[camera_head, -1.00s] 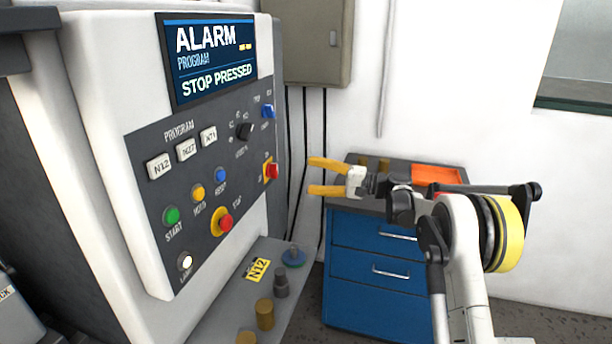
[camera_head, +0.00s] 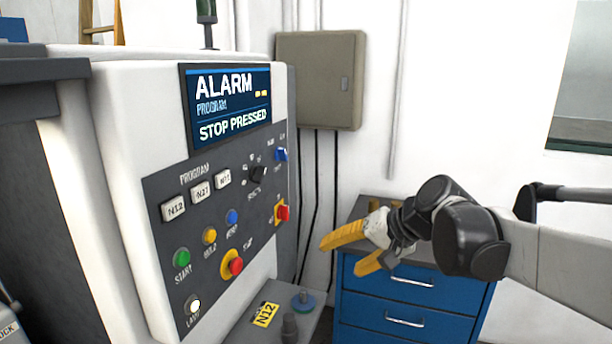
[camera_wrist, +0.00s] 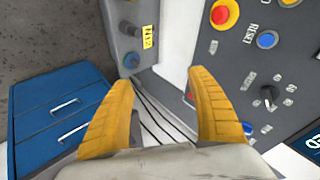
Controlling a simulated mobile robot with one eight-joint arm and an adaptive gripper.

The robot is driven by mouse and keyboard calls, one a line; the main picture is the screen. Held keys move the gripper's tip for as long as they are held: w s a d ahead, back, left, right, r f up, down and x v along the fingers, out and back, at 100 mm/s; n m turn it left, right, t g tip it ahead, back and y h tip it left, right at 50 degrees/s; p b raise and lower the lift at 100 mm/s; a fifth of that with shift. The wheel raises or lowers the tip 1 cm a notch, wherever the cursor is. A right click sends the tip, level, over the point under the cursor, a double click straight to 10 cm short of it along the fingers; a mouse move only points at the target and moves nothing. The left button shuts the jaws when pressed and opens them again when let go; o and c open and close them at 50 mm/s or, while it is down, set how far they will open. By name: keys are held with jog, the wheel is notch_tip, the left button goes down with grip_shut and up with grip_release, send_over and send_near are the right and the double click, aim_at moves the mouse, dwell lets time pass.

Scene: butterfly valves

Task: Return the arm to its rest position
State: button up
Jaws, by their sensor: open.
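My gripper (camera_head: 345,249) has two yellow fingers, spread apart with nothing between them. It hangs in the air in front of the blue drawer cabinet (camera_head: 412,292), to the right of the control panel (camera_head: 222,215). My arm reaches in from the right edge of the head view and hides part of the cabinet top. In the wrist view my gripper (camera_wrist: 165,85) is also open and empty, with the panel (camera_wrist: 280,65) at the right and the cabinet (camera_wrist: 55,120) at the left.
The panel screen (camera_head: 228,106) reads ALARM and STOP PRESSED. A red stop button (camera_head: 236,265) sits low on the panel. A ledge with a yellow N12 tag (camera_head: 265,314) lies below it. A grey wall box (camera_head: 320,80) hangs behind. White wall is clear above my arm.

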jog(key=s+d+f+n+h, duration=0.1)
jog(key=s+d+f+h, duration=0.1)
jog(key=s, duration=0.5)
jog(key=s+d+f+h, duration=0.2)
jog(key=s+d+f, duration=0.2)
jog(key=s, duration=0.3)
jog(key=s+d+f+n+t+h, duration=0.1)
jog(key=s+d+f+h, duration=0.1)
jog(key=s+d, duration=0.3)
jog(key=s, duration=0.3)
jog(key=shift+f+n+h, duration=0.3)
jog(key=shift+f+h, duration=0.1)
jog(key=shift+w, duration=0.1)
